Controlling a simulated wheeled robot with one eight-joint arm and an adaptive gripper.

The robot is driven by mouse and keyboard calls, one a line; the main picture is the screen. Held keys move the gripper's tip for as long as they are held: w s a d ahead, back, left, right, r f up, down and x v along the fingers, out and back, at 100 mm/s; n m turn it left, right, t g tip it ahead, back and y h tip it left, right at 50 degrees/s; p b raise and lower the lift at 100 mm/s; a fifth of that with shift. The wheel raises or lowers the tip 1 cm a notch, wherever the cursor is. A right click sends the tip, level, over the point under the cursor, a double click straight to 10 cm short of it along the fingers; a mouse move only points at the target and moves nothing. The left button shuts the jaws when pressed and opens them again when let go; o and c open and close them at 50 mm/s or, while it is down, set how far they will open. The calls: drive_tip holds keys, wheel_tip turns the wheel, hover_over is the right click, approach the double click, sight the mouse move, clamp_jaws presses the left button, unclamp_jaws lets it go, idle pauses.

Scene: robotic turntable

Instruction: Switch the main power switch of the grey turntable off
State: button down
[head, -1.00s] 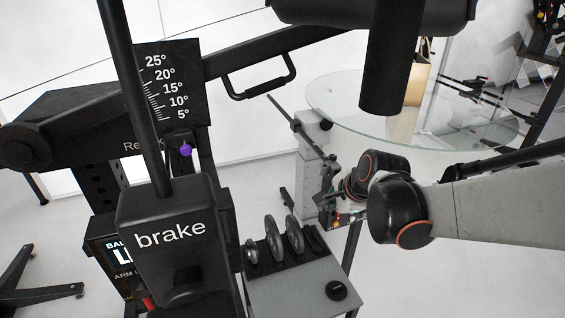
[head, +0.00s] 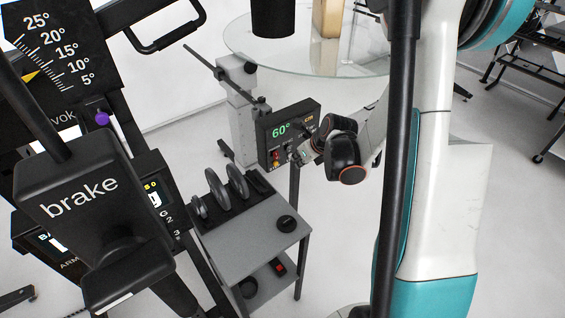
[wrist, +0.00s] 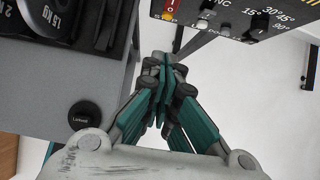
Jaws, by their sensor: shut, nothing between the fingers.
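The black control box (head: 290,132) shows a green "60°" display in the head view. A small red switch (head: 276,155) is at its lower left.
A grey cart (head: 250,232) with weight discs (head: 218,188) and a black knob (head: 287,222) stands left of my gripper. A lever labelled "brake" (head: 80,195) is in the left foreground. A round glass tabletop (head: 300,50) is behind.

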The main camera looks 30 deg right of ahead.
sight(276, 155)
drive_tip(key=w+r+b+x, duration=0.1)
drive_tip(key=b+x, duration=0.4)
drive_tip(key=x, duration=0.7)
drive_tip(key=shift+w+a, duration=0.3)
drive_tip(key=shift+w, duration=0.65)
